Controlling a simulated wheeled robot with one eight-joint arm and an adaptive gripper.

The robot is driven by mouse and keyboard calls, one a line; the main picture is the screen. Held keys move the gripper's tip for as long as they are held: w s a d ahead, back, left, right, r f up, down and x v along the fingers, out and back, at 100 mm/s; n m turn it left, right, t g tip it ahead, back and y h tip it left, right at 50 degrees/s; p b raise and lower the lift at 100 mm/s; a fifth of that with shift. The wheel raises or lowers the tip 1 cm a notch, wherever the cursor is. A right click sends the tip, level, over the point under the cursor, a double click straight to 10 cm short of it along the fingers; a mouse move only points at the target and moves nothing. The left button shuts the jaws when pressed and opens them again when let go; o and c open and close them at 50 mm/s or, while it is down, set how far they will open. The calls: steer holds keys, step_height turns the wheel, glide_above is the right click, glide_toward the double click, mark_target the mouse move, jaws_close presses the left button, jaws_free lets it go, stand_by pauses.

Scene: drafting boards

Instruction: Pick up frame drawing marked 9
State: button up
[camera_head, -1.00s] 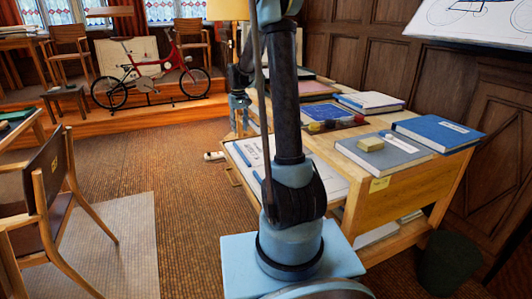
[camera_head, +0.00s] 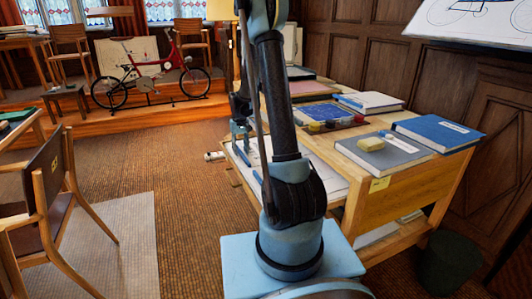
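A pale sheet with blue markings (camera_head: 328,178) lies on the lower left side of the wooden table, mostly hidden behind my arm. I cannot read a number on it, so I cannot tell whether it is the frame drawing marked 9. My gripper (camera_head: 240,148) points down low over the far left part of this sheet. It is small and partly hidden by my arm, so its finger opening and any contact are unclear.
The table (camera_head: 400,195) carries a grey book (camera_head: 388,155) with a yellow block (camera_head: 371,144), a blue book (camera_head: 438,133) and paint pots (camera_head: 330,124). A chair (camera_head: 50,195) stands left, a red bicycle (camera_head: 150,75) behind.

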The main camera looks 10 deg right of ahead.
steer(key=shift+f, duration=0.45)
jaws_close()
